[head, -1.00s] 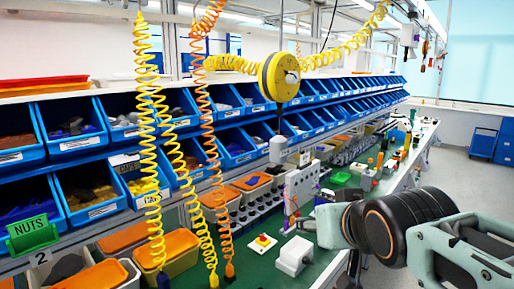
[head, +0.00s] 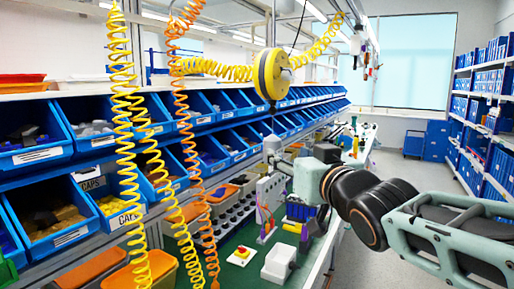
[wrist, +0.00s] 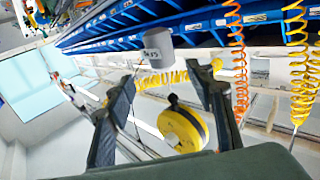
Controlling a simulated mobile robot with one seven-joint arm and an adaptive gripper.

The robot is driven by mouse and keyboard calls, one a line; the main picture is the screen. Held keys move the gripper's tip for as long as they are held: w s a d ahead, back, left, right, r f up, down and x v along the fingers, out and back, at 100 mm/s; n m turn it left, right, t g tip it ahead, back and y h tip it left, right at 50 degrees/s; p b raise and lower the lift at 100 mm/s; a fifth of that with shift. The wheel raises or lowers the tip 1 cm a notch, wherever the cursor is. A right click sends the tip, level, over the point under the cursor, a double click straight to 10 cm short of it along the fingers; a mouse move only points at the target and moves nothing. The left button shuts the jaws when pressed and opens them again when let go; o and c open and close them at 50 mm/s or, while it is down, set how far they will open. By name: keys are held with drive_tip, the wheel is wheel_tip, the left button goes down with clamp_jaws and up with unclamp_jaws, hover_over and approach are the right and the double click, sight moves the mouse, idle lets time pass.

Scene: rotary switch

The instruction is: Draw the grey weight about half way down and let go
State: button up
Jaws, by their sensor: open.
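The grey weight (head: 271,145) hangs on a thin cord below the round yellow and black reel (head: 271,74). In the wrist view the weight (wrist: 157,48) is a grey cylinder with a small label, and the reel (wrist: 183,128) shows in the same tilted picture. My gripper (wrist: 160,72) is open and empty. Its two dark fingers point toward the weight, which appears in the gap just past the fingertips. In the head view my gripper (head: 283,162) is close beside the weight, to its right; whether it touches cannot be told.
Yellow coiled hoses (head: 126,120) and an orange one (head: 190,150) hang at the left. Blue bins (head: 90,122) line the rack behind. A grey panel (head: 268,200), a white box (head: 280,262) and an emergency-stop button (head: 242,252) stand on the green bench below.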

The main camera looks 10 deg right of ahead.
sight(275, 144)
drive_tip(key=shift+w+a+r+p, duration=0.1)
drive_tip(key=shift+w+a+p, duration=0.2)
drive_tip(key=shift+w, duration=1.5)
drive_tip(key=shift+w+a+r+p, duration=0.1)
drive_tip(key=shift+w+a+p, duration=0.2)
drive_tip(key=shift+w, duration=1.55)
drive_tip(key=shift+w+a+r+p, duration=0.15)
drive_tip(key=shift+w+a, duration=0.2)
drive_tip(key=shift+w, duration=1.45)
drive_tip(key=shift+f, duration=0.1)
drive_tip(key=shift+c, duration=0.5)
clamp_jaws()
